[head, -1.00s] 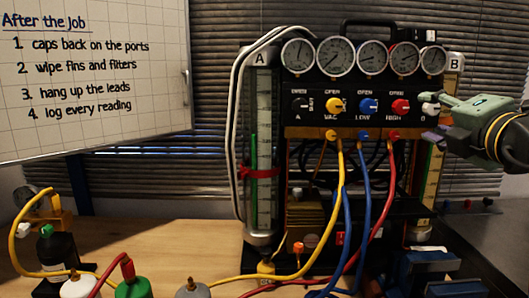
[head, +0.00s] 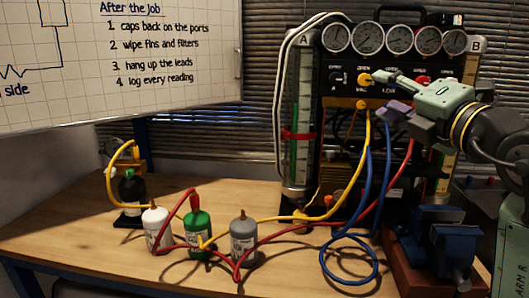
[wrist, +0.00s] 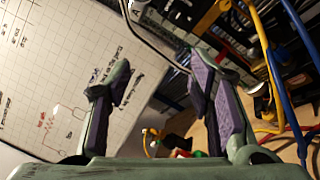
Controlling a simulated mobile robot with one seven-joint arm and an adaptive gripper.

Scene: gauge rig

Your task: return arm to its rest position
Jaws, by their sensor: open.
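My gripper (head: 388,93) reaches in from the right, in front of the gauge rig's black valve panel (head: 345,92). Its fingers are open with nothing between them. In the head view the upper fingertip overlaps the panel near the yellow knob (head: 363,79) and hides the blue knob; I cannot tell how far in front it is. The red knob (head: 424,80) shows behind the gripper. In the wrist view the open jaws (wrist: 160,88) frame the whiteboard (wrist: 60,70), with the coloured leads (wrist: 283,70) to the right.
The whiteboard (head: 170,60) hangs at upper left. Grey (head: 243,240), green (head: 198,232) and white (head: 157,230) bottles stand on the wooden bench (head: 90,215), joined by leads. A blue vise (head: 445,235) stands below my arm. Bare bench lies at front left.

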